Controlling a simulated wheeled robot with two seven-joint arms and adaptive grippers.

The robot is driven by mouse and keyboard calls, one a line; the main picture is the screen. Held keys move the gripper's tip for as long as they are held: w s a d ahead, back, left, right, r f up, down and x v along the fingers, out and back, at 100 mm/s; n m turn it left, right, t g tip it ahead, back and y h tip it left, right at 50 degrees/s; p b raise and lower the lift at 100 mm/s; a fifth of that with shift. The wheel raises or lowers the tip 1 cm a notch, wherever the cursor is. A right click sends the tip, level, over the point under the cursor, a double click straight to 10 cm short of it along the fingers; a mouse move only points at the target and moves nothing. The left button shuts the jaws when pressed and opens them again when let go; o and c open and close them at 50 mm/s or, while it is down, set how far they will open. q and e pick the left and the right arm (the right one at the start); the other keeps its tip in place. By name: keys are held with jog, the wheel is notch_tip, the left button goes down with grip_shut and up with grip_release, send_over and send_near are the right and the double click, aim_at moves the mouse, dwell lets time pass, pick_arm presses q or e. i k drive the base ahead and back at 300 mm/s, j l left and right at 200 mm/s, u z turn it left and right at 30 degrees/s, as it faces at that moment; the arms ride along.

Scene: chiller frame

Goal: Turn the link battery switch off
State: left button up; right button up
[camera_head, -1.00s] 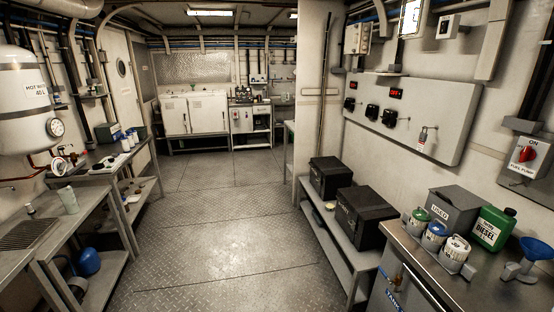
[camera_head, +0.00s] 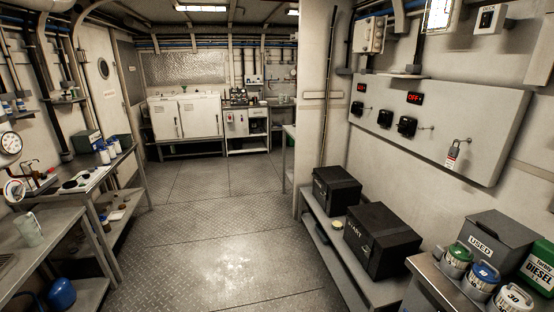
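A light grey switch panel (camera_head: 480,110) is mounted on the right wall. It carries several black rotary switches: a left one (camera_head: 357,109), a middle one (camera_head: 384,118) and a right one (camera_head: 407,126). A red lit display (camera_head: 361,88) sits above the left switch, and another display (camera_head: 414,98), which seems to read OFF, sits above the right one. A padlock with a red and white tag (camera_head: 453,154) hangs at the panel's lower right. Which switch is the link one is too small to read. Neither of my grippers is in view.
Two black battery boxes, one nearer (camera_head: 382,240) and one farther (camera_head: 336,188), stand on a low grey bench (camera_head: 318,226) under the panel. A counter with a grey USED bin (camera_head: 492,247) and several cans is at lower right. The diamond-plate floor (camera_head: 215,225) is clear in the middle.

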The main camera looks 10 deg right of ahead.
aim_at(381, 117)
jog(key=i+z, duration=0.15)
jog(key=i, duration=0.65)
jog(key=i+z, duration=0.25)
jog(key=i, duration=0.15)
jog(key=i+j+z, duration=0.2)
jog(key=i, duration=0.15)
jog(key=i+z, duration=0.3)
jog(key=z, duration=0.15)
jog(key=i+j+z, duration=0.15)
jog(key=z, duration=0.3)
jog(key=i+j+z, duration=0.15)
jog(key=i+z, duration=0.25)
jog(key=i+j+z, duration=0.15)
jog(key=z, duration=0.25)
jog(key=i+j+z, duration=0.2)
jog(key=j+z, duration=0.15)
